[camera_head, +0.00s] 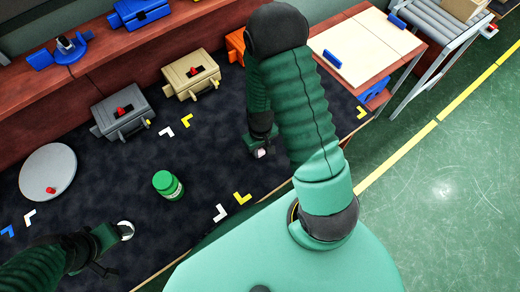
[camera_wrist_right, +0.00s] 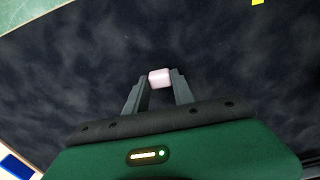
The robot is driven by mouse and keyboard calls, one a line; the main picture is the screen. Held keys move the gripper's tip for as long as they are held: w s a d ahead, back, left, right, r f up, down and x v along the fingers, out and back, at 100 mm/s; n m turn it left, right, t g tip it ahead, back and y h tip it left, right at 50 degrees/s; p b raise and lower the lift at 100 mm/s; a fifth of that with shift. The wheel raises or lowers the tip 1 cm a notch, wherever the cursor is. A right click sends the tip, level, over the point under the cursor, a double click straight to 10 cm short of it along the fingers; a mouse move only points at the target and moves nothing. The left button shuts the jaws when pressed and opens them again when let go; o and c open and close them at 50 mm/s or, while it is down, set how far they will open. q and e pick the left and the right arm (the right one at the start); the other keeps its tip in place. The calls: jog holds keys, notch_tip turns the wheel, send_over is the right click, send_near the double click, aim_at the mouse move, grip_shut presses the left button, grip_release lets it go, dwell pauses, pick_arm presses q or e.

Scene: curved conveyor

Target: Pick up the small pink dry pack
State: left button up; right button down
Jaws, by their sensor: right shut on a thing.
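The small pink dry pack (camera_wrist_right: 160,77) sits between the fingertips of my right gripper (camera_wrist_right: 160,84) in the right wrist view. The right gripper is shut on it, over the dark mat. In the head view the right gripper (camera_head: 260,152) is at the middle of the mat, with a small pale bit of the pack (camera_head: 260,154) showing at its tip. My left gripper (camera_head: 112,250) is low at the left; its finger opening is not clear.
A green jar (camera_head: 168,185) stands on the dark mat (camera_head: 120,170) between the arms. A grey round plate (camera_head: 47,172), a grey case (camera_head: 122,110) and a tan case (camera_head: 191,74) lie toward the back. A pale board (camera_head: 365,50) is at the right. The mat around the right gripper is mostly clear.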

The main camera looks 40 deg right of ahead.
aim_at(260, 153)
jog(key=shift+w+r, duration=0.1)
jog(key=shift+r, duration=0.25)
jog(key=r, duration=0.2)
jog(key=shift+s+a+r, duration=0.2)
jog(key=shift+a+r, duration=0.05)
jog(key=shift+r, duration=0.1)
jog(key=s+a, duration=0.1)
jog(key=a, duration=0.1)
jog(key=s+a, duration=0.1)
jog(key=a, duration=0.2)
jog(key=s+a, duration=0.1)
jog(key=a, duration=0.2)
jog(key=shift+s+a+r, duration=0.15)
jog(key=shift+s+r, duration=0.15)
jog(key=shift+r, duration=0.1)
jog(key=a+p, duration=0.1)
jog(key=s+a+r+p, duration=0.1)
jog(key=a, duration=0.1)
jog(key=s+a+p, duration=0.1)
jog(key=a, duration=0.1)
jog(key=shift+s+a+r, duration=0.1)
jog(key=shift+s+r, duration=0.05)
jog(key=shift+s+a, duration=0.1)
jog(key=shift+a, duration=0.2)
jog(key=shift+f, duration=0.35)
